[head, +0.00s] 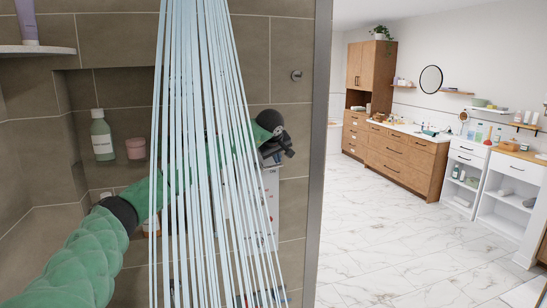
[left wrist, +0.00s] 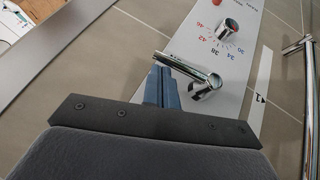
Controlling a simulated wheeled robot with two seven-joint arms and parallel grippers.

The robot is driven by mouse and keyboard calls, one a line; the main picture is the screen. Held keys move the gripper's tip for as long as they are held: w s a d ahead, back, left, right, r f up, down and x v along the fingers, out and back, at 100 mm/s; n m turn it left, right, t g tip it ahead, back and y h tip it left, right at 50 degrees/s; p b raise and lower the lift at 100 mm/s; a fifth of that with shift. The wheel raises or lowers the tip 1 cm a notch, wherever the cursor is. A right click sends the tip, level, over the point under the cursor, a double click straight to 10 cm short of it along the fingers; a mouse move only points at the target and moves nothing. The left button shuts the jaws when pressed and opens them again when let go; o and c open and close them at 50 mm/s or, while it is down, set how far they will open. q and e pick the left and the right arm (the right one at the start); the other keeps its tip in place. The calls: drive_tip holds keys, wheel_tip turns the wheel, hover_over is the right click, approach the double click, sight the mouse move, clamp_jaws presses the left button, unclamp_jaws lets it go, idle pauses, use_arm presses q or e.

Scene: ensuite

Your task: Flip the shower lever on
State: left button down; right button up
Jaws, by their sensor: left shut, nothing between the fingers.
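The chrome shower lever (left wrist: 182,69) sticks out from a white control panel (left wrist: 246,69) in the left wrist view. My left gripper (left wrist: 162,75) is shut and empty, its fingertips right beside the lever's bar; I cannot tell if they touch. In the head view the left gripper (head: 275,152) is in front of the panel (head: 270,190), and the lever is not clearly visible there. Pale blue water streams (head: 200,110) fall from above, in front of my left arm. My right gripper is not in view.
A chrome knob (left wrist: 231,26) with a temperature scale sits on the panel. A chrome rail (left wrist: 298,45) is at the right. A niche holds a green bottle (head: 102,136) and a pink jar (head: 135,148). Open marble floor (head: 385,240) lies to the right, with wooden cabinets (head: 400,160) beyond.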

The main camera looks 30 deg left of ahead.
use_arm(q)
drive_tip(key=shift+w+d+f, duration=0.2)
drive_tip(key=shift+f, duration=0.4)
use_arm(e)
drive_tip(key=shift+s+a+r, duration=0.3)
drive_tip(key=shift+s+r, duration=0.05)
